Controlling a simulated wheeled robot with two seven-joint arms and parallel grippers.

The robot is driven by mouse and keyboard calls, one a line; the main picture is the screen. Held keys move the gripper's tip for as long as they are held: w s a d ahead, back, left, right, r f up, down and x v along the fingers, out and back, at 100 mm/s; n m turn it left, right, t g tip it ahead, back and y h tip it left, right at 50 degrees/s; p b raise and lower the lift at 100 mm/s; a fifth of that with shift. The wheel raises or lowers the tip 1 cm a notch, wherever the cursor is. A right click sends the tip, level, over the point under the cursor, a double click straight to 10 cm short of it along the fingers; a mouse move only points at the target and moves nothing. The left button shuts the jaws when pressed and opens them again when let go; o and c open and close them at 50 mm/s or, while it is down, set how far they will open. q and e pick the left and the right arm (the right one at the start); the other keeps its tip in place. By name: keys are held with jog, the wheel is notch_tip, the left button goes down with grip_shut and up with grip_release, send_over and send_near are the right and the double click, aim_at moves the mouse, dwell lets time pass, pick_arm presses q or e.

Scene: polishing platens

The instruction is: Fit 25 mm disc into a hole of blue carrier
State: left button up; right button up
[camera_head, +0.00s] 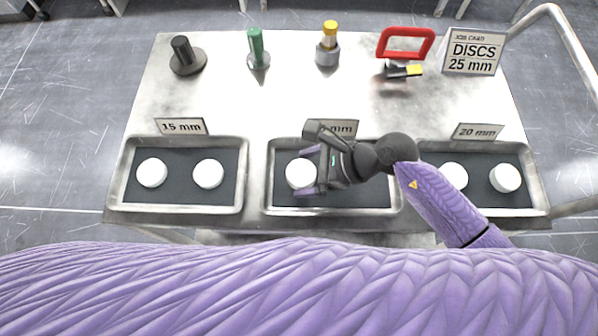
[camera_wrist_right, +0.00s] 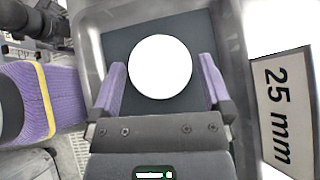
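A white disc (camera_head: 300,173) lies in the middle tray (camera_head: 270,197), whose label is partly hidden in the head view. The wrist view shows the label as 25 mm (camera_wrist_right: 283,115). My right gripper (camera_head: 311,174) is open over this tray, and in the wrist view its two fingers (camera_wrist_right: 162,68) stand either side of the white disc (camera_wrist_right: 160,67), with small gaps. The disc rests on the dark tray liner. My arm hides the right part of the tray. I see no blue carrier in either view.
The 15 mm tray (camera_head: 122,200) stands left and the 20 mm tray (camera_head: 535,200) right, each with white discs. Mid-table is clear.

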aim_at(308, 173)
jog(key=c, duration=0.9)
jog(key=shift+r+p, duration=2.25)
jog(key=shift+r, duration=0.35)
jog(key=shift+c, duration=0.2)
jog(key=shift+r+p, duration=0.9)
jog(key=shift+r, duration=0.1)
jog(key=shift+f, duration=0.1)
